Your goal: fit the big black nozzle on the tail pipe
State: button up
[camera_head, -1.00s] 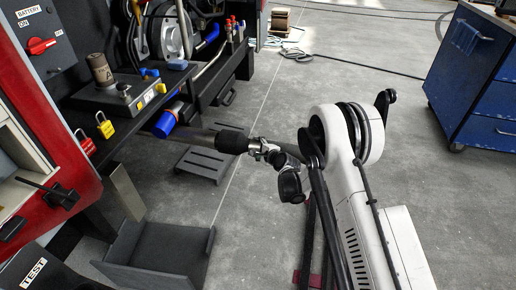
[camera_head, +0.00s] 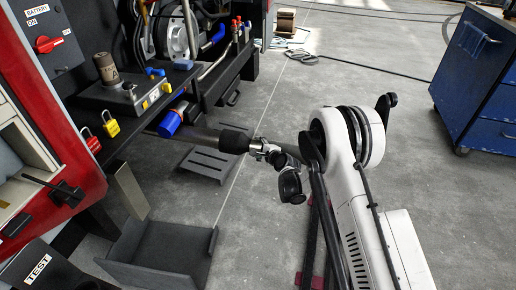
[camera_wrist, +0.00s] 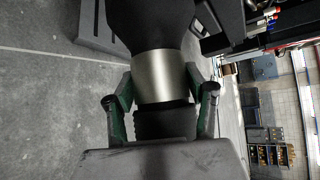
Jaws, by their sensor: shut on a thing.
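The big black nozzle (camera_head: 235,141) is held out to the left by my gripper (camera_head: 259,148) in the head view. In the wrist view the wide black body of the nozzle (camera_wrist: 153,22) fills the top, with a bare metal collar below it. My gripper (camera_wrist: 160,90) is shut, with one finger on each side of the collar. The grey tail pipe (camera_head: 202,135) runs out from the machine, roughly level, and its visible end meets the nozzle's left side in the head view. The join is hidden, so I cannot tell how far the nozzle is on.
A blue clamp (camera_head: 170,122) sits left of the pipe. A slotted dark step (camera_head: 206,163) and a dark open tray (camera_head: 160,252) are on the floor below. A blue cabinet (camera_head: 478,85) stands at right. The floor between is largely clear.

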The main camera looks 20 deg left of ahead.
aim_at(245, 145)
jog(key=shift+a, duration=0.25)
jog(key=shift+s+a, duration=0.15)
jog(key=shift+a, duration=1.1)
jog(key=shift+a, duration=0.1)
jog(key=shift+s+a, duration=0.15)
jog(key=shift+a, duration=1.2)
jog(key=shift+s+a+f, duration=0.1)
jog(key=shift+a, duration=0.5)
jog(key=shift+s+a+f, duration=0.1)
jog(key=shift+a, duration=0.5)
dwell(0.4)
jog(key=o, duration=1.9)
jog(key=shift+f, duration=0.1)
jog(key=shift+o, duration=0.2)
